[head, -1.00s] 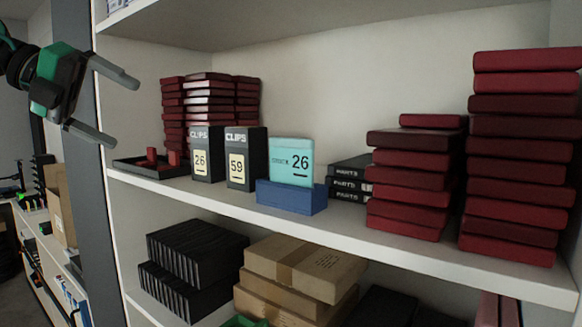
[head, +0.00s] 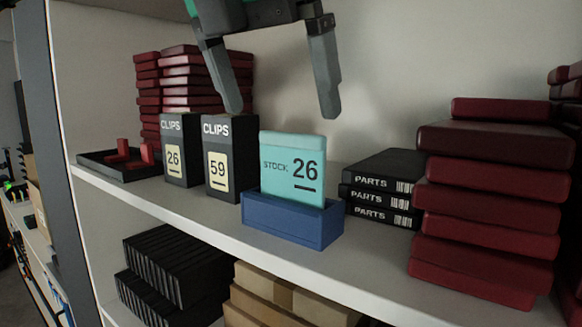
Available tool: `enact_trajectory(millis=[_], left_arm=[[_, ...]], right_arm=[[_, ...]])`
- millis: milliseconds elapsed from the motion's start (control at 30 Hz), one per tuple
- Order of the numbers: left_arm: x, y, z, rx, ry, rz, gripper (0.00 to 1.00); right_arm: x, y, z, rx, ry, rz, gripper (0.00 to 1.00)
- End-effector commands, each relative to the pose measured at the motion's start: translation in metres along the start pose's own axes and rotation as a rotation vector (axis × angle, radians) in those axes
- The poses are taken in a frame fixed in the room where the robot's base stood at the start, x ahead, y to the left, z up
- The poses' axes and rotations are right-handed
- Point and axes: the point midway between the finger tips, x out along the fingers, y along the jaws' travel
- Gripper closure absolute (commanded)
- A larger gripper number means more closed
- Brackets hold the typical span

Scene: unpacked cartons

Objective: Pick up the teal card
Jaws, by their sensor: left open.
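The teal card (head: 292,168), marked "STOCK 26", stands upright in a blue holder (head: 290,222) on the shelf. The holder's front wall hides the card's lower edge. My left gripper (head: 284,112) comes down from the top of the head view, open and empty. Its two fingers point downward, one on each side of the card's top in the picture, with the tips above or near the card's top edge. I see no contact with the card. My right gripper is not in view.
Two black CLIPS boxes (head: 229,158) stand just left of the holder. Black PARTS boxes (head: 378,188) lie stacked to its right, beside a tall stack of dark red boxes (head: 480,215). A black tray (head: 115,166) sits at the left.

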Motion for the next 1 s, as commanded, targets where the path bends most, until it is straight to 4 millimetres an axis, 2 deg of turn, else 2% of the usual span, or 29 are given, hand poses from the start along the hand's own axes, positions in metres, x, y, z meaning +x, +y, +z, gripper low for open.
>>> enact_trajectory(millis=[33, 167, 333, 500, 800, 1000], left_arm=[[0.004, 0.001, 0.001, 0.0, 0.003, 0.0, 0.0], [0.015, 0.001, 0.003, -0.001, 0.002, -0.003, 0.0], [0.033, 0.001, 0.01, -0.001, 0.003, -0.001, 0.0], [0.056, 0.001, 0.01, -0.001, 0.002, -0.003, 0.0], [0.063, 0.001, 0.009, -0.002, 0.0, -0.005, 0.0], [0.063, 0.0, 0.009, -0.002, 0.0, -0.004, 0.39]], right_arm=[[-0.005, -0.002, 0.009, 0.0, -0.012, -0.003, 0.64], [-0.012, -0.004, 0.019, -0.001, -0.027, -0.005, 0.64], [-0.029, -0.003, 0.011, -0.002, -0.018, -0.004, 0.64], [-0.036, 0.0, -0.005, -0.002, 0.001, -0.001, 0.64], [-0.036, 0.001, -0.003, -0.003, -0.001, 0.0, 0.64], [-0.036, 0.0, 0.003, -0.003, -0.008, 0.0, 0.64]])
